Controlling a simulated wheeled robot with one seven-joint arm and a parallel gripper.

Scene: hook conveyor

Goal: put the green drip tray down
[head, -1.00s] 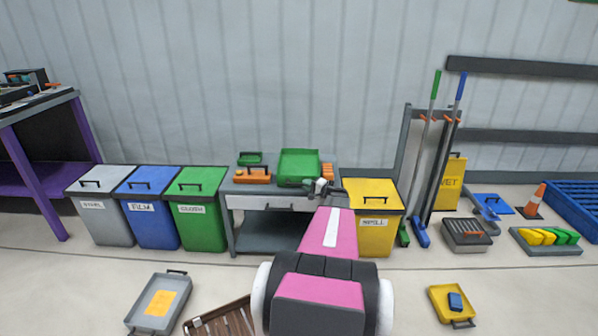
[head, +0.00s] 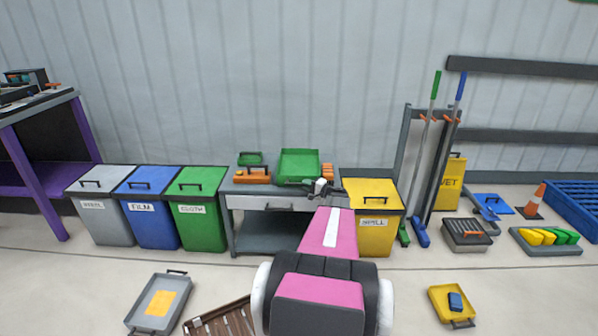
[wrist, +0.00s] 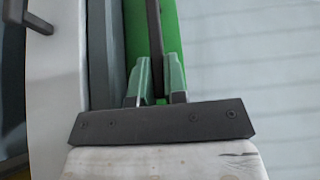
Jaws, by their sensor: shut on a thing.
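The green drip tray (head: 298,164) is at the right part of the grey workbench top, its inside facing up and toward me. My gripper (head: 309,184) is at its near edge, at the end of my pink arm. In the wrist view, my gripper (wrist: 156,92) is shut on the tray's dark handle bar (wrist: 154,35), with a finger on each side. Part of the green tray (wrist: 136,35) shows beside the bar. I cannot tell whether the tray's underside touches the bench top.
On the workbench (head: 232,188), a small green tray (head: 249,158) and an orange item (head: 253,176) sit left of the drip tray. A green bin (head: 199,215) stands left of the bench, a yellow bin (head: 375,220) right. Trays and a crate lie on the floor in front.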

